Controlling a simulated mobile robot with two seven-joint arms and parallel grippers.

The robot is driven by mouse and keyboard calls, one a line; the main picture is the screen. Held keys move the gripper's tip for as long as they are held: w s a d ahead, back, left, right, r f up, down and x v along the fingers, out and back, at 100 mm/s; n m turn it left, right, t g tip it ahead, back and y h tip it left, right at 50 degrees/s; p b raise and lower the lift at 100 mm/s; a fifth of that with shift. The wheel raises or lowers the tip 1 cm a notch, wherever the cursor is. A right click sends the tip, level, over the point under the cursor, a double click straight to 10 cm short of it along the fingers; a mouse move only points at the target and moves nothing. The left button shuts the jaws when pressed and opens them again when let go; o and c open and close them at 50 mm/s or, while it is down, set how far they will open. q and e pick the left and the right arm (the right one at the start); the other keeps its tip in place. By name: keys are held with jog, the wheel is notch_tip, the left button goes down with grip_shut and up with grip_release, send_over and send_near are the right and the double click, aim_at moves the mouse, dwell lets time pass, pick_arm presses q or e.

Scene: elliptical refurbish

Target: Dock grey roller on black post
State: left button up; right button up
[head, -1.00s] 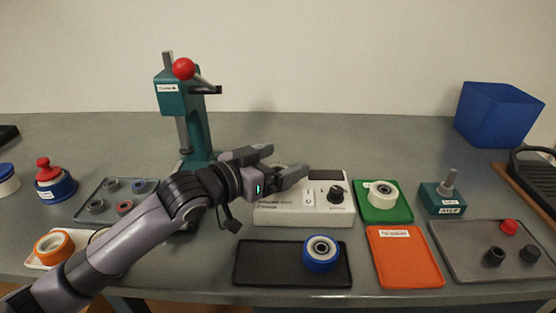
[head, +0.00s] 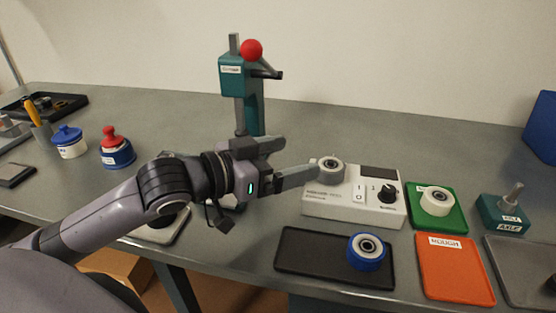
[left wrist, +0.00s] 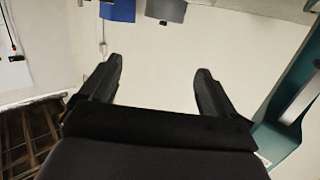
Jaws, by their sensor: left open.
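A grey roller (head: 330,168) with a bearing in its middle sits upright on the left part of the white tester box (head: 342,207). No black post shows apart from it; I cannot tell whether one is inside or under the roller. My left gripper (head: 298,160) is open just left of the roller, its fingers pointing right towards it. In the left wrist view the same gripper (left wrist: 158,70) has its fingers apart with nothing between them, facing a pale wall. My right gripper is not in view.
A teal press (head: 254,100) with a red knob stands behind my gripper. A blue roller (head: 367,250) sits on a black tray (head: 310,266). A white roller (head: 437,201) sits on a green mat (head: 453,222). An orange mat (head: 455,275) and a teal axle block (head: 503,215) are at right.

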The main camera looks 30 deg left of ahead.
pick_arm(q)
jog(key=shift+v, duration=0.85)
jog(key=shift+r, duration=0.1)
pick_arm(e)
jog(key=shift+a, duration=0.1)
